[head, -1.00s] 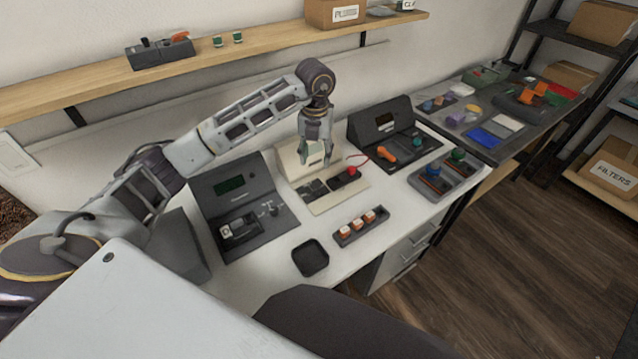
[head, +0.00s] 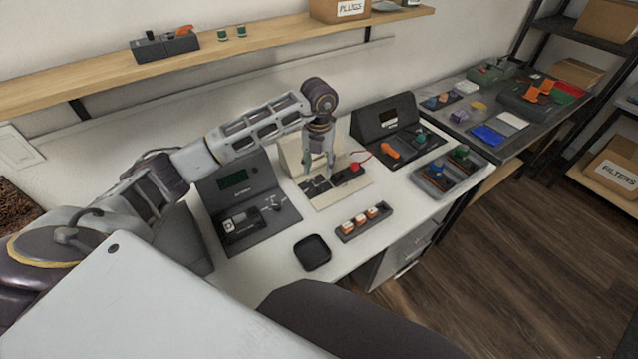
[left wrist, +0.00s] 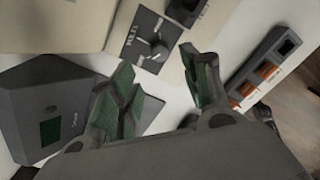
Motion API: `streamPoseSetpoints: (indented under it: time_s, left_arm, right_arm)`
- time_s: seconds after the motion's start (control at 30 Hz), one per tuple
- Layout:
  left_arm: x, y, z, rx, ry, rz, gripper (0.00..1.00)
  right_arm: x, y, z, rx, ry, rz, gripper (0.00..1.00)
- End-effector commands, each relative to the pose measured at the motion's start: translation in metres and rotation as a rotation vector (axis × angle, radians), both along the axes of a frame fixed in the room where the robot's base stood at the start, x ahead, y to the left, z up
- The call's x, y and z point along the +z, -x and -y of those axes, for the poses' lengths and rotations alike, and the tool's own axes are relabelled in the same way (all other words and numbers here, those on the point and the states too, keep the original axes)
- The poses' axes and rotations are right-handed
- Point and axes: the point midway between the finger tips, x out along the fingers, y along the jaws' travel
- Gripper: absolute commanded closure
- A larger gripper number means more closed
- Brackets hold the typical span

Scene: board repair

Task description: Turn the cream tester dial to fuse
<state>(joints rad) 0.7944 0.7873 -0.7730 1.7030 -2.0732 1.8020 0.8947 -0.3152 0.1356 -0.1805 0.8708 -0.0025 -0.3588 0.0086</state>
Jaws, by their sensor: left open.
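The cream tester (head: 345,195) stands mid-bench with an upright cream back and dark panels on its base. My left gripper (head: 319,170) points down over the tester in the head view, its fingers apart and empty. In the left wrist view the dial (left wrist: 158,48) is a dark round knob on a black panel with white lettering, too small to read. The open left gripper (left wrist: 160,72) shows there with its green-padded fingers on either side of the dial's line. I cannot tell how high the fingertips are above the dial. My right gripper is out of view.
A dark grey tester (head: 250,228) stands left of the cream one, and another dark unit (head: 385,118) to the right. In front are a small black tray (head: 313,253) and a holder with orange-white parts (head: 364,224). A red knob (head: 354,167) sits close right of the gripper.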

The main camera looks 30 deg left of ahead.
Motion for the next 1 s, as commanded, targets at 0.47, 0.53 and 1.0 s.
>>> streamPoseSetpoints:
  time_s: [0.47, 0.53, 1.0]
  left_arm:
    - [-0.062, 0.000, 0.001, 0.000, 0.001, -0.002, 0.53]
    - [-0.069, 0.000, 0.000, 0.001, 0.002, 0.000, 0.53]
    - [-0.081, 0.000, 0.000, -0.001, 0.001, 0.001, 0.53]
  right_arm:
    - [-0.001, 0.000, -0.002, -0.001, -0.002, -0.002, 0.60]
    - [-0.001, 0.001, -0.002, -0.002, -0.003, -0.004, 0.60]
    - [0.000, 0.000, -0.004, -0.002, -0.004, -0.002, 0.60]
